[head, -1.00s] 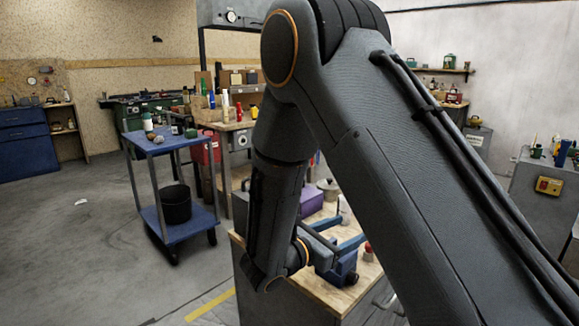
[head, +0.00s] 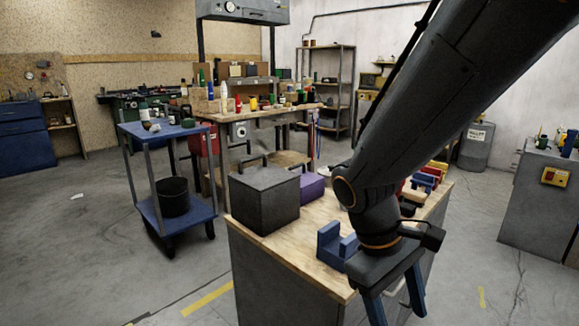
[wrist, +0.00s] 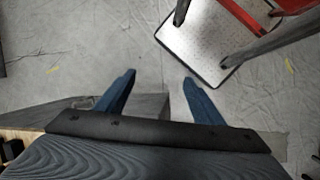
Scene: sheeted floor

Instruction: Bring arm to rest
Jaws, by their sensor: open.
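My gripper (head: 396,298) hangs at the lower right in the head view, pointing down at the front right edge of the wood-topped cabinet (head: 285,248). Its two blue fingers are apart. In the wrist view my gripper (wrist: 158,79) shows both blue fingers spread, with nothing between them but grey floor (wrist: 150,45). My arm comes down from the upper right and hides part of the cabinet top.
A dark grey box (head: 264,202), a purple box (head: 311,187) and a blue block (head: 334,246) stand on the cabinet. A blue cart (head: 168,130) is left. A speckled white plate (wrist: 200,40) lies below in the wrist view.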

